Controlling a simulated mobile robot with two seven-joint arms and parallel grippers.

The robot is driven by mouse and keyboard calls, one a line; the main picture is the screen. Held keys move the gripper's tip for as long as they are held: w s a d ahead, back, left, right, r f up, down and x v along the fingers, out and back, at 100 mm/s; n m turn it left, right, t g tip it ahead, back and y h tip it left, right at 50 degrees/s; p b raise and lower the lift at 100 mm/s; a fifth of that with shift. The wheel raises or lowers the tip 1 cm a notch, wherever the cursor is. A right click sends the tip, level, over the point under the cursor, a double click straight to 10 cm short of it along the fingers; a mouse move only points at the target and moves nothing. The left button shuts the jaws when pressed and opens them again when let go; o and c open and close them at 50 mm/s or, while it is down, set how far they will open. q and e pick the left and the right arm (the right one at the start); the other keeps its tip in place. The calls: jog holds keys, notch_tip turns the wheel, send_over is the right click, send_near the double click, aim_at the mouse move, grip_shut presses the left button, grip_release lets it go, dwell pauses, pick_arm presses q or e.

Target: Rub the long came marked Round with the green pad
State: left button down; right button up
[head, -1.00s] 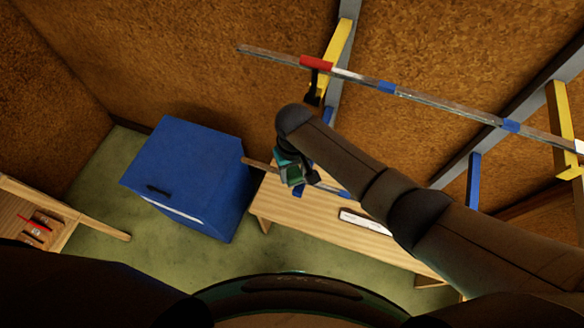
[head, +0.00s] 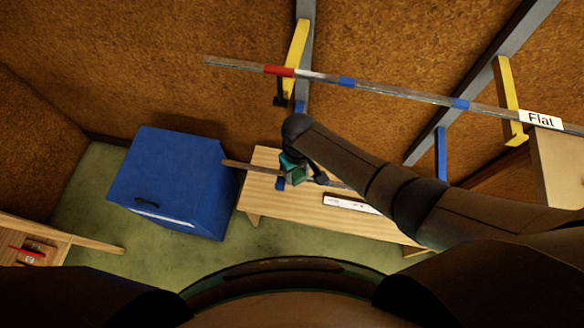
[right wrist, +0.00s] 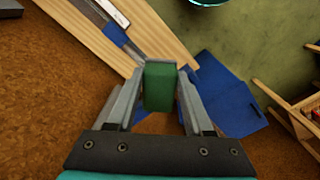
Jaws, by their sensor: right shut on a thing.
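My right gripper (head: 296,173) is shut on the green pad (right wrist: 158,88), which sits between both fingers in the right wrist view. In the head view the pad (head: 299,175) is at the lower long came (head: 240,165), which runs along above the wooden bench on blue supports. I cannot tell whether the pad touches this came. A white label (head: 350,203) below the lower came is too small to read. The upper long came (head: 410,97) rests on yellow brackets and carries a label reading Flat (head: 541,119). My left gripper is not in view.
The wooden bench (head: 262,207) stands against the brown wall. A blue cabinet (head: 170,180) is left of it, close to the lower came's left end. A wooden table (head: 85,238) with red items is at lower left. Green floor (head: 85,200) lies open between them.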

jog(key=shift+s+d+p, duration=0.2)
jog(key=shift+d+p, duration=0.15)
jog(key=shift+d, duration=0.2)
jog(key=shift+s+d+p, duration=0.15)
jog(key=shift+d+p, duration=0.15)
jog(key=shift+d, duration=0.2)
jog(key=d, duration=0.1)
jog(key=s+d+p, duration=0.1)
jog(key=d, duration=0.1)
jog(key=d+p, duration=0.1)
jog(key=d, duration=0.1)
jog(key=shift+s+f, duration=0.15)
jog(key=shift+s, duration=0.15)
jog(key=shift+a+p, duration=0.1)
jog(key=shift+p, duration=0.2)
notch_tip(320, 180, up, 6)
jog(key=p, duration=0.4)
jog(key=shift+w+p, duration=0.2)
jog(key=shift+p, duration=0.2)
jog(key=shift+a, duration=0.15)
